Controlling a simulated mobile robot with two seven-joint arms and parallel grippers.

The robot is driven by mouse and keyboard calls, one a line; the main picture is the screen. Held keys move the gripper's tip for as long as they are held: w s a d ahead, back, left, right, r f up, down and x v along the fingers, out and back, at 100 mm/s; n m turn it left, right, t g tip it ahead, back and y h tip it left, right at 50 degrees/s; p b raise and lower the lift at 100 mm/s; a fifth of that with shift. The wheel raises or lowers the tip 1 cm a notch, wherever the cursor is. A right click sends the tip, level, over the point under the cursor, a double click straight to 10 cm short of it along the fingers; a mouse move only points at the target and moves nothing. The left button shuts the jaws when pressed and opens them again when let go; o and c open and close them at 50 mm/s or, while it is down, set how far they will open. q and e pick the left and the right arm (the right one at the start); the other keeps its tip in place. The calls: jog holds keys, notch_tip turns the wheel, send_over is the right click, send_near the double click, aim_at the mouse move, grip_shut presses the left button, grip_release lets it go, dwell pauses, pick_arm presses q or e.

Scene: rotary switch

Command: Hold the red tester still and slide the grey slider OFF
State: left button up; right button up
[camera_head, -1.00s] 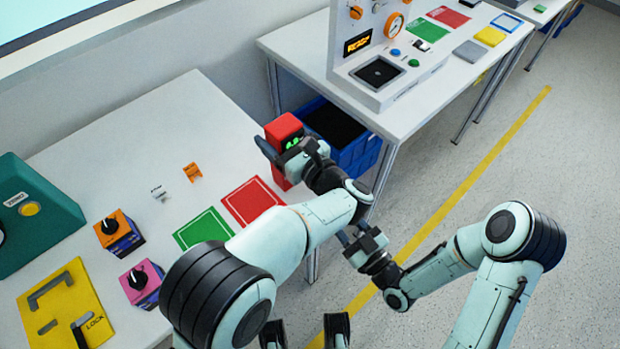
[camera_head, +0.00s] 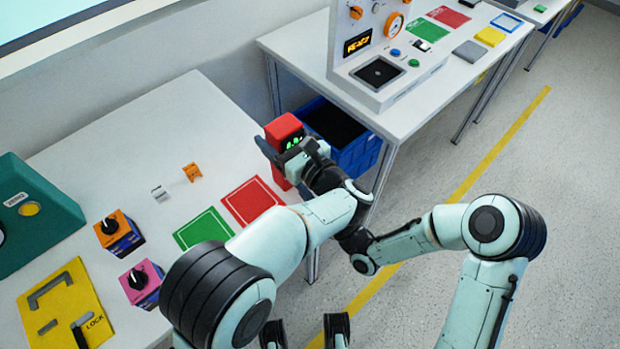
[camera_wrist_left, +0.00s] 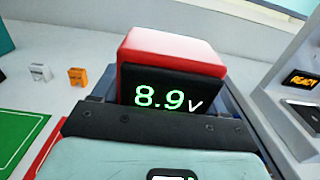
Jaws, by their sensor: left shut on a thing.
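The red tester (camera_head: 283,130) is a red upright block with a dark display at the far right end of the near table. In the left wrist view its top and display (camera_wrist_left: 167,92) face me, with "8.9 V" in green. My left gripper (camera_head: 286,152) is shut on the tester, its dark fingers on either side of the block. I cannot make out the grey slider in either view.
A red square (camera_head: 252,201) and a green square (camera_head: 203,230) lie bare beside the tester. Small orange (camera_head: 192,172) and white (camera_head: 160,194) pieces lie left of them. A blue bin (camera_head: 350,140) stands behind the tester, under the second table. Switch boxes (camera_head: 118,232) stand at left.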

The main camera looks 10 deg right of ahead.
jog(key=shift+w+a+r, duration=0.1)
jog(key=shift+w+a, duration=0.1)
jog(key=shift+w, duration=0.05)
grip_shut()
jog(key=shift+s+a, duration=0.45)
jog(key=shift+a, duration=0.2)
jog(key=shift+s+a, duration=0.45)
jog(key=shift+a, duration=0.2)
grip_release()
jog(key=shift+d, duration=0.1)
jog(key=v, duration=0.7)
jog(key=shift+s, duration=0.2)
jog(key=shift+d, duration=0.1)
